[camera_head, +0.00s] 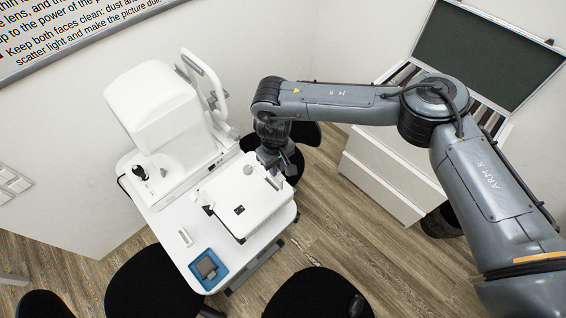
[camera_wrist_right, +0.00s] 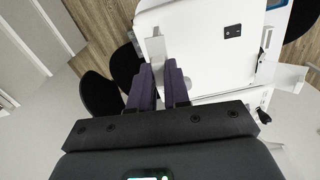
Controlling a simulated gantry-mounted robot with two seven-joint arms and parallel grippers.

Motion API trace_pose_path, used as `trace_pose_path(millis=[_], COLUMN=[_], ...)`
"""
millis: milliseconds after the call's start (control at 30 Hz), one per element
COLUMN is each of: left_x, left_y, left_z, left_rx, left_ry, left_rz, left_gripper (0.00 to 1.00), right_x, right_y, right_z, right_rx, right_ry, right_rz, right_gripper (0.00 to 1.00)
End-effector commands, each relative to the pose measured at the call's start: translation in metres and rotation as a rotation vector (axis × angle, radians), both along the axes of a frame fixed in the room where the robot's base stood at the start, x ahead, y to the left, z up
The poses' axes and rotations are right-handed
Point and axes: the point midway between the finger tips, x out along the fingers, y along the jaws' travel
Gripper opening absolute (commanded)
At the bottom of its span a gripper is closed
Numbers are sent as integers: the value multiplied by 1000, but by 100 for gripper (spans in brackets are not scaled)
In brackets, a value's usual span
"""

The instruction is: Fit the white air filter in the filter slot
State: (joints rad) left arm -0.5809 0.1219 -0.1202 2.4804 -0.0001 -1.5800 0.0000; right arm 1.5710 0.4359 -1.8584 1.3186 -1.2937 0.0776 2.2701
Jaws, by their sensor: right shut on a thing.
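My right gripper (camera_head: 271,163) is over the far right corner of the white box-shaped unit (camera_head: 236,203) on the table. In the right wrist view its purple fingers (camera_wrist_right: 159,75) are shut on a thin, pale, flat piece, which looks like the white air filter (camera_wrist_right: 155,48). The filter sticks out beyond the fingertips, beside or over the edge of the white unit (camera_wrist_right: 205,50). I cannot tell whether it touches the unit. The filter slot cannot be made out; the gripper may hide it. My left gripper is not in view.
A large white instrument (camera_head: 155,110) stands behind the unit on the white table (camera_head: 165,222). A small white block (camera_head: 185,237) and a blue tray (camera_head: 196,272) with a grey item are at the table's front left. Black stools surround the table; a white drawer cabinet (camera_head: 380,175) stands right.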

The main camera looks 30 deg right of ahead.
Motion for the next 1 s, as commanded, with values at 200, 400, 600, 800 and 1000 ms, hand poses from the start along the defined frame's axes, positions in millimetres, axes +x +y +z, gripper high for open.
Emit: trace_pose_path(millis=[200,400,600,800,1000], left_x=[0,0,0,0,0], left_y=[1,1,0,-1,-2], left_z=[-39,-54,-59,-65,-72], left_rx=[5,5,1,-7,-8], left_ry=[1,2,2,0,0], left_rz=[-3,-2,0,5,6], left_gripper=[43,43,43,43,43], right_x=[17,28,31,31,31], right_y=[4,5,6,5,5], right_z=[-29,-33,-34,-42,-49], right_rx=[-5,-3,-2,-4,-4], right_ry=[-5,-6,-5,-4,-4], right_rz=[70,100,106,106,106], right_gripper=[0,0,0,0,0])
